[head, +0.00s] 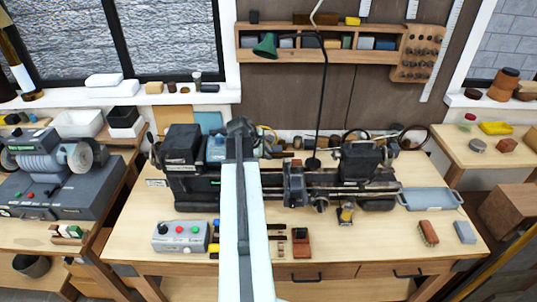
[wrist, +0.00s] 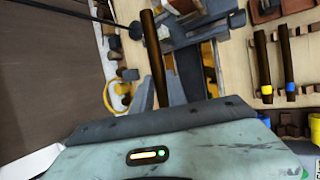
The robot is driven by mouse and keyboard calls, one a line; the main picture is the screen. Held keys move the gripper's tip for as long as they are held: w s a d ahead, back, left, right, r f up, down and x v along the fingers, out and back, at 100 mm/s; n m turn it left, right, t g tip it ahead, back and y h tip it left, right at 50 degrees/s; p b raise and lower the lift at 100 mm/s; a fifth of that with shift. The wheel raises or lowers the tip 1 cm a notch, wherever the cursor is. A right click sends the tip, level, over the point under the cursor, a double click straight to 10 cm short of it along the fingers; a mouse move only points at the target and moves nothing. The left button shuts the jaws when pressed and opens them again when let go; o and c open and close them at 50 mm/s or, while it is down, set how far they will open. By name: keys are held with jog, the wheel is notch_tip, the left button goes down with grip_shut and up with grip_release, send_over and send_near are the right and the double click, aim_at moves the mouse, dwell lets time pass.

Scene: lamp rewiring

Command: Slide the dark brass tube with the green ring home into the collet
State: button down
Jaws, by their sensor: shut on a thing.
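In the wrist view a long dark brass tube (wrist: 154,55) sticks out beyond the edge of my gripper's housing. No green ring shows on the visible part. In the head view my gripper is at the lathe, beside the dark headstock (head: 185,150). My pale arm crosses the middle of the picture and covers the headstock's right side. I cannot make out the collet, nor whether the tube touches it.
Two dark tubes, one with a yellow ring (wrist: 264,65) and one with a blue ring (wrist: 287,62), lie side by side at the right. A black desk lamp (head: 322,90) rises behind the lathe. A control box (head: 181,236) stands at the bench front.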

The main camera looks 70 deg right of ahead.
jog(key=shift+w+a, duration=0.25)
jog(key=shift+w, duration=0.35)
jog(key=c, duration=1.2)
grip_release()
jog(key=shift+c, duration=0.2)
jog(key=p+v, duration=0.6)
jog(key=v, duration=0.1)
jog(key=shift+a+r, duration=0.2)
jog(key=shift+r, duration=0.1)
jog(key=shift+w, duration=0.1)
